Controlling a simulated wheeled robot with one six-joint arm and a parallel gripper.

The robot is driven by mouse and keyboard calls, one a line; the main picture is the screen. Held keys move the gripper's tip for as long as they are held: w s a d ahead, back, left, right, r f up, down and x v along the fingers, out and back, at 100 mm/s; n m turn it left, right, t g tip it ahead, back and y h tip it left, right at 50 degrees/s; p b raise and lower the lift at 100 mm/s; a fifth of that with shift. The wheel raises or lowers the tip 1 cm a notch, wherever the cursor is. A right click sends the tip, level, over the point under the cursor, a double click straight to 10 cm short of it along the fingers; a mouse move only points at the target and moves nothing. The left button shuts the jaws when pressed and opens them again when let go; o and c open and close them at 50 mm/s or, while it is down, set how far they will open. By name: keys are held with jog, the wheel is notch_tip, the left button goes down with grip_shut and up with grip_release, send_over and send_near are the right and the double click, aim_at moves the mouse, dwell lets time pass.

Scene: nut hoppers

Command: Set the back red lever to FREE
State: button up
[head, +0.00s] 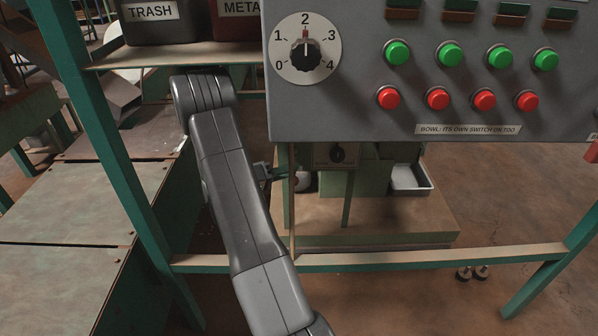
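My grey arm rises from the bottom of the head view and bends behind itself at upper left. A small dark part that looks like my gripper (272,172) shows just right of the arm, below the control panel, partly hidden by the arm. Its fingers are too small and dark to tell open from shut. A small pale, reddish-edged thing (303,181) is close to its right; I cannot tell what it is. I cannot make out the back red lever or a FREE mark. A red part (592,151) is cut off at the right edge.
A grey control panel (345,118) with a dial (306,56) and green and red buttons fills the upper right. Green frame posts and a crossbar (420,258) stand in front of a low machine with a metal tray (411,179). Bins sit on a shelf (150,57) at upper left.

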jog(key=shift+x, duration=1.95)
grip_shut()
